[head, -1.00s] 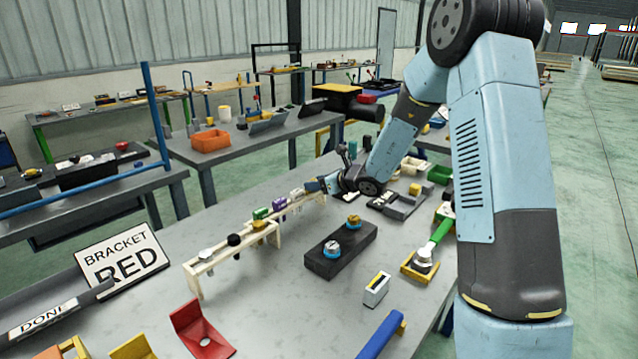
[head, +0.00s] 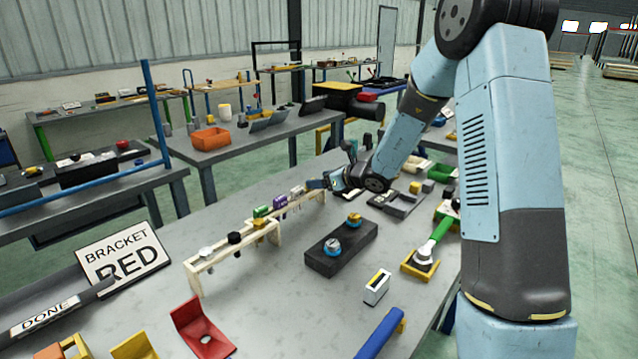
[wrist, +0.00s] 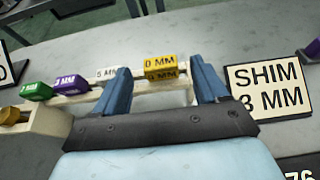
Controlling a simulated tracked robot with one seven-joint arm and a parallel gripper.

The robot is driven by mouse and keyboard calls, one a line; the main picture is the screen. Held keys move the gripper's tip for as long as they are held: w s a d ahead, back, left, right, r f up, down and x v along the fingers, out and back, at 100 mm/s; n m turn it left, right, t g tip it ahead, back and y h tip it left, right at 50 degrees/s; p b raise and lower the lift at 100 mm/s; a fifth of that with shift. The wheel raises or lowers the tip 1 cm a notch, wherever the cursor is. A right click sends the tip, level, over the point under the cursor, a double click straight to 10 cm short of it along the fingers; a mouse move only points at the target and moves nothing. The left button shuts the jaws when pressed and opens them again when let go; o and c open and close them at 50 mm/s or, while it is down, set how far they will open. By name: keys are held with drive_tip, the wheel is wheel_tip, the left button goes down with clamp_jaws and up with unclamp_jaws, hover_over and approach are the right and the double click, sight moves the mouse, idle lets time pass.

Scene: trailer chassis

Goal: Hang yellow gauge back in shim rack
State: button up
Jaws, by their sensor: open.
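The yellow gauge (wrist: 160,62) is in the wrist view, at the right end of the shim rack (wrist: 85,97), in line with the other gauges on its rail. It looks level and appears to rest on the rail; its lower part is hidden. My gripper (wrist: 163,83) is open, with one blue finger on each side of the yellow gauge; I cannot tell whether either touches it. In the head view my gripper (head: 318,184) is at the far end of the rack (head: 289,209), and the yellow gauge cannot be made out there.
Green (wrist: 36,91), purple (wrist: 70,83) and white (wrist: 107,73) gauges hang left of the fingers. A SHIM 3 MM sign (wrist: 268,88) stands close right. A black block (head: 342,250) with round parts and a second cream rack (head: 232,252) are nearer the front.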

drive_tip(key=v, duration=1)
drive_tip(key=s+a+r+n+g+h, duration=0.1)
drive_tip(key=s+a+r+n+g, duration=0.15)
drive_tip(key=s+r+n, duration=0.4)
drive_tip(key=s+a+r+n+g, duration=0.1)
drive_tip(key=s+r+n+g, duration=0.2)
drive_tip(key=s+n, duration=0.7)
drive_tip(key=s+d+r+n+t+h, duration=0.1)
drive_tip(key=s+d+n+h, duration=0.3)
drive_tip(key=s, duration=0.6)
drive_tip(key=s+d+r+n+h, duration=0.3)
drive_tip(key=s+d+n, duration=0.3)
drive_tip(key=s+d, duration=0.2)
drive_tip(key=shift+s+d+r+t+h, duration=0.3)
drive_tip(key=shift+s+h, duration=0.4)
drive_tip(key=shift+s, duration=0.35)
